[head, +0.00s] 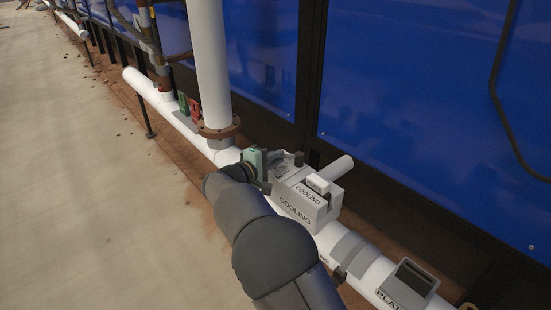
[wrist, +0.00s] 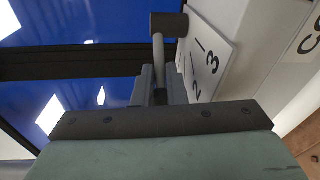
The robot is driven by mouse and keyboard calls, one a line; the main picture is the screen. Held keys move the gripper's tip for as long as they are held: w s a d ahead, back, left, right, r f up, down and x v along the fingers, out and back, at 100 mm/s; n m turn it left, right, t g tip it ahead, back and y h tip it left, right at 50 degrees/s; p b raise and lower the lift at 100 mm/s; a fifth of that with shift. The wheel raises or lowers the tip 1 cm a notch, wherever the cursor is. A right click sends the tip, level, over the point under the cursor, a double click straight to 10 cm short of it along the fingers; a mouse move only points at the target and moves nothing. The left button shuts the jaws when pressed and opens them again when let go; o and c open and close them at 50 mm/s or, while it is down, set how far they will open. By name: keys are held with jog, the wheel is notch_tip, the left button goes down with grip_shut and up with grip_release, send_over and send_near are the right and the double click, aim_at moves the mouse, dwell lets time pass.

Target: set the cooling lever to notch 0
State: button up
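The cooling lever is a thin grey rod with a dark brown knob (wrist: 168,24) in the wrist view. The knob (head: 299,158) also shows in the head view, at the back of the grey cooling box (head: 305,203). A light scale plate (wrist: 222,47) beside the lever carries marks, with 2 and 3 readable. I cannot tell which notch the lever is at. My gripper (wrist: 162,84) has its fingers close together on either side of the rod, below the knob, and looks shut on it. In the head view the green gripper body (head: 254,160) is left of the box.
A white pipe (head: 360,262) runs under the cooling box, with an upright pipe (head: 208,60) behind left. Green and red tags (head: 190,107) sit farther along. A dark-topped grey box (head: 410,283) is at lower right. Blue panels stand behind; the concrete floor (head: 80,190) is clear.

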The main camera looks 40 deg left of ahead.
jog(key=o, duration=0.3)
jog(key=shift+s+a, duration=0.15)
jog(key=shift+o, duration=0.2)
jog(key=s+a+r+p, duration=0.1)
jog(key=s+r+p, duration=0.1)
jog(key=s, duration=1.5)
jog(key=shift+a+r+p, duration=0.15)
jog(key=shift+a+p, duration=0.05)
jog(key=shift+p, duration=0.2)
